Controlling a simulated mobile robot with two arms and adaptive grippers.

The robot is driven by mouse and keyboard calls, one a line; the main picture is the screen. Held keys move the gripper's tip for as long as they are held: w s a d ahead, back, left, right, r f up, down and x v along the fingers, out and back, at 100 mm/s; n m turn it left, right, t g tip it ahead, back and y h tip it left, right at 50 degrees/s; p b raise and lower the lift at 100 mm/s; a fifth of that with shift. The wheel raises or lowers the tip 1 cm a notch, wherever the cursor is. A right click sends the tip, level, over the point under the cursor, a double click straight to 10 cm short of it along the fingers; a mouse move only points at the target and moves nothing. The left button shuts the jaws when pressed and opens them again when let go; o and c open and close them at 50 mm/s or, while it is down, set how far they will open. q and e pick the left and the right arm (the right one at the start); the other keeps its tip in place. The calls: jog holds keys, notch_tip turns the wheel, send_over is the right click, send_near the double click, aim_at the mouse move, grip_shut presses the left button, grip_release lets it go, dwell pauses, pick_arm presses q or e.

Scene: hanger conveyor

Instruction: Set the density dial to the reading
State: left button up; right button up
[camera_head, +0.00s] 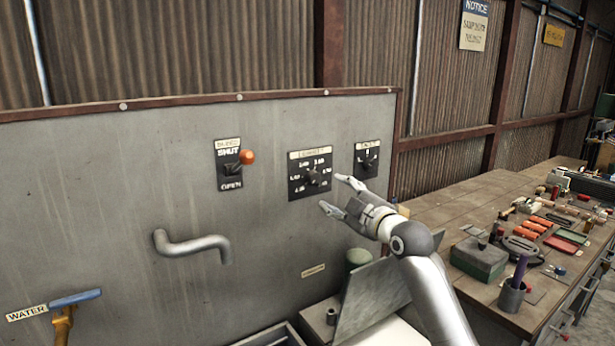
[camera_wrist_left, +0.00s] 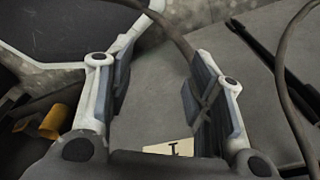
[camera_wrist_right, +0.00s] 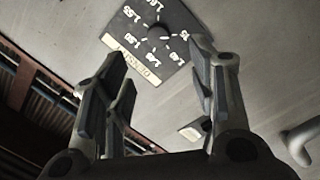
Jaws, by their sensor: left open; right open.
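The density dial (camera_head: 312,178) is a dark round knob on a black square plate with several white numbers, mounted on the grey panel. In the right wrist view the dial knob (camera_wrist_right: 158,33) shows beyond the fingertips, with numbers such as 1.60 around it; the exact setting is too small to tell. My right gripper (camera_head: 332,192) is open and empty, just right of the dial plate; its fingers frame the plate's lower part in the right wrist view (camera_wrist_right: 155,62). My left gripper (camera_wrist_left: 163,75) is open and empty over a grey surface, outside the head view.
A lever switch with an orange knob (camera_head: 247,157) is left of the dial. A smaller dial (camera_head: 367,160) is right of it, near my right gripper. A bent grey pipe (camera_head: 190,244) sticks out below. A workbench (camera_head: 437,212) with tools stands right.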

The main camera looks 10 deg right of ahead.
aim_at(315, 179)
jog(key=p+x, duration=0.1)
jog(key=x, duration=0.2)
jog(key=p+x, duration=0.1)
jog(key=x, duration=0.2)
jog(key=shift+a+r, duration=0.1)
jog(key=shift+r, duration=0.1)
jog(key=shift+p+x, duration=0.55)
jog(key=shift+x, duration=0.5)
jog(key=shift+w+a+r, duration=0.1)
jog(key=shift+w, duration=0.25)
jog(key=shift+w+a, duration=0.15)
jog(key=shift+w, duration=0.4)
pick_arm(q)
jog(key=shift+s+r, duration=0.35)
jog(key=shift+r, duration=0.55)
jog(key=shift+s+r, duration=0.3)
jog(key=shift+r, duration=0.55)
pick_arm(e)
jog(key=shift+w, duration=0.1)
